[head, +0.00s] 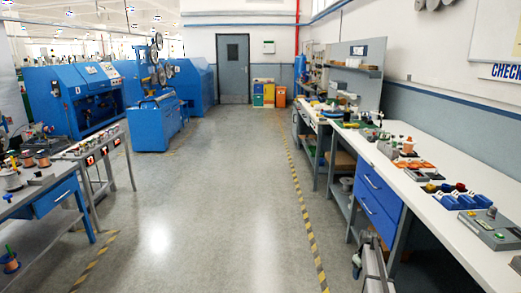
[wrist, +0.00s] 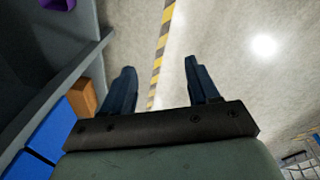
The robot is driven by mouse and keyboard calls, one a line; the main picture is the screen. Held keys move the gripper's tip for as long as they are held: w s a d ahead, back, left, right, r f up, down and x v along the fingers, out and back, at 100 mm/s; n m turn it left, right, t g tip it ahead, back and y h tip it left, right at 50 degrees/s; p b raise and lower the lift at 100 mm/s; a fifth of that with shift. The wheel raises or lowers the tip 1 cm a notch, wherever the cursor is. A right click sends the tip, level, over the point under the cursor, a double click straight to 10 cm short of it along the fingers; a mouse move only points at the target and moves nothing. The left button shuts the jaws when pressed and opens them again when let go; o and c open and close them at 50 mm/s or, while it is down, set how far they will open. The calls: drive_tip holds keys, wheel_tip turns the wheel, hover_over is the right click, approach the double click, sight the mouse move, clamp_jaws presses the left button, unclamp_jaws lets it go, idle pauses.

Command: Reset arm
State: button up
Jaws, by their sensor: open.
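My gripper (wrist: 160,82) shows in the wrist view with its two dark fingers spread apart. Nothing is between them. It points down toward the grey floor, with the yellow and black floor stripe (wrist: 158,50) between and beyond the fingers. In the head view, part of my arm (head: 374,268) shows at the bottom, right of the striped line and beside the long workbench. The fingers cannot be made out in the head view.
A long white workbench (head: 408,184) with blue drawers (head: 377,197) runs along the right. A table with a blue drawer (head: 53,198) stands at the left. Blue machines (head: 160,119) stand further back. The aisle floor (head: 215,190) between is clear up to the grey door (head: 233,68).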

drive_tip(key=s+a+f+m+g, duration=0.1)
drive_tip(key=s+a+f, duration=0.5)
drive_tip(key=s, duration=0.3)
drive_tip(key=s+a+f+g+y, duration=0.1)
drive_tip(key=s+a+f+g, duration=0.1)
drive_tip(key=s+a+f, duration=0.6)
drive_tip(key=s+a+f+m+g, duration=0.1)
drive_tip(key=s+a+f, duration=0.35)
drive_tip(key=s, duration=0.65)
drive_tip(key=s+a+f+g, duration=0.1)
drive_tip(key=s+a, duration=0.2)
drive_tip(key=s, duration=0.8)
drive_tip(key=s+a+m+g, duration=0.1)
drive_tip(key=s+a, duration=0.2)
drive_tip(key=s, duration=0.8)
drive_tip(key=s+a+f+m+g, duration=0.1)
drive_tip(key=s+a+g, duration=0.1)
drive_tip(key=s, duration=0.9)
drive_tip(key=shift+s+a+f, duration=0.25)
drive_tip(key=shift+a+f, duration=0.05)
drive_tip(key=shift+a, duration=0.15)
